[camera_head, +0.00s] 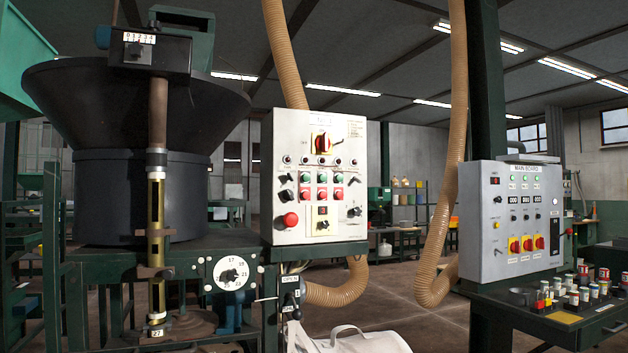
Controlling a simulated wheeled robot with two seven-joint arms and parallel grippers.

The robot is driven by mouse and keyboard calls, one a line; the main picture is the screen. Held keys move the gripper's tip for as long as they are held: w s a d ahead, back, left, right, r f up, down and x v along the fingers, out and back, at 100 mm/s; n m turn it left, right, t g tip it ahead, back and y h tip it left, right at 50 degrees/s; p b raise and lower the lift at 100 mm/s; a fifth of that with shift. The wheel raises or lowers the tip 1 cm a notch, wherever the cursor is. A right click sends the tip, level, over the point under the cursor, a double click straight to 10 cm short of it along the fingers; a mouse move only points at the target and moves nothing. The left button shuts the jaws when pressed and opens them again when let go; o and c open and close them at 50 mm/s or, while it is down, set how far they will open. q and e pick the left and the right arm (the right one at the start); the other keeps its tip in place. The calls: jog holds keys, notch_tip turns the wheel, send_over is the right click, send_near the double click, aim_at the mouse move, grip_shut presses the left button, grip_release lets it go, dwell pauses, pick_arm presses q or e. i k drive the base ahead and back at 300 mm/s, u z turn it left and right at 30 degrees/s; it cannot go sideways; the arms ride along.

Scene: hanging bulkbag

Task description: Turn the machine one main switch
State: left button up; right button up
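A white control panel (284,215) stands upright in the middle of the head view. A red rotary switch on a yellow plate (322,143) sits at its top. A grey panel labelled MAIN BOARD (487,252) is at the right. The small labels are too small to read, so I cannot tell which switch belongs to machine one. Neither of my grippers is in view, and nothing touches the switches.
A dark hopper machine (135,195) fills the left side. Tan ribbed hoses (440,230) hang beside the panels. A white bag (360,341) is at the bottom centre. Small bottles and jars (572,294) crowd a green table below the main board. Open floor shows between the two panels.

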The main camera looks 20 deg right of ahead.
aim_at(323, 143)
jog(key=k, duration=0.6)
jog(key=z, duration=0.95)
jog(key=i, duration=1.55)
jog(key=u, duration=0.8)
